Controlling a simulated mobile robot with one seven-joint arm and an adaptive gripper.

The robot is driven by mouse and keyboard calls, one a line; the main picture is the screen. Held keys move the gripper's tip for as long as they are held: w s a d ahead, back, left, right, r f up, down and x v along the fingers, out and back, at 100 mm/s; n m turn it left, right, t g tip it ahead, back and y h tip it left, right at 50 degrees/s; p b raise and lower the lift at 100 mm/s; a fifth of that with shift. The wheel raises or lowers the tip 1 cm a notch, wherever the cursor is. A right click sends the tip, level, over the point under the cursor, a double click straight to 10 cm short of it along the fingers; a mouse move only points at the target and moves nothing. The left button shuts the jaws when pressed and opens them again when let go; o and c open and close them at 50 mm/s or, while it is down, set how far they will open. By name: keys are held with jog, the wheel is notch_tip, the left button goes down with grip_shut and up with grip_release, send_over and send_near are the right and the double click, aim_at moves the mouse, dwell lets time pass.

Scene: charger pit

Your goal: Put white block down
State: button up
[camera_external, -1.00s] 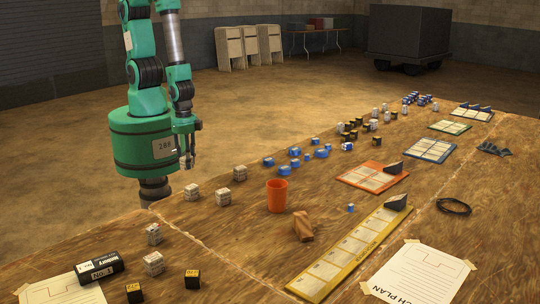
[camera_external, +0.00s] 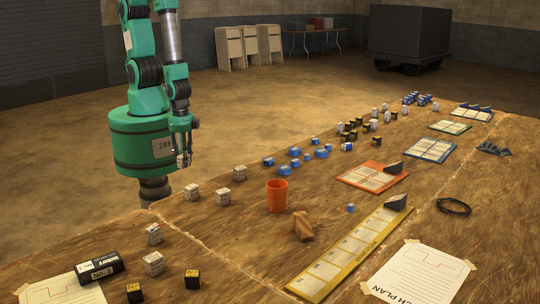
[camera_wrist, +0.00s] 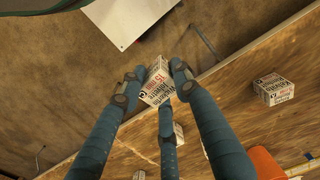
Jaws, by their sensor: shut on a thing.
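A white block (camera_wrist: 154,84) with dark and red print is held between the fingertips of my gripper (camera_wrist: 155,88) in the wrist view. The blue fingers close around it, and its printed faces show. It appears near the wooden table's edge. In the external view my gripper (camera_external: 183,158) hangs beside the green arm near that edge, and the held block is too small to make out clearly. Similar white blocks (camera_external: 223,197) rest on the table. One (camera_wrist: 273,89) lies to the right in the wrist view.
An orange cup (camera_external: 277,196) and a brown wooden piece (camera_external: 302,227) stand on the table (camera_external: 225,232). A yellow strip (camera_external: 350,250) lies in front.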

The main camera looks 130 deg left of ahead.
jog(key=shift+w+d, duration=0.55)
jog(key=shift+d, duration=0.05)
jog(key=w+d+m, duration=0.1)
jog(key=w+d, duration=0.2)
jog(key=d, duration=1.1)
jog(key=w+d, duration=0.3)
jog(key=d, duration=1.1)
jog(key=shift+w+d+r+m, duration=0.15)
jog(key=shift+w+d+m, duration=0.25)
jog(key=b, duration=0.3)
send_over(124, 236)
jog(key=shift+f, duration=0.75)
jog(key=shift+f+b, duration=0.3)
jog(key=shift+f, duration=1.5)
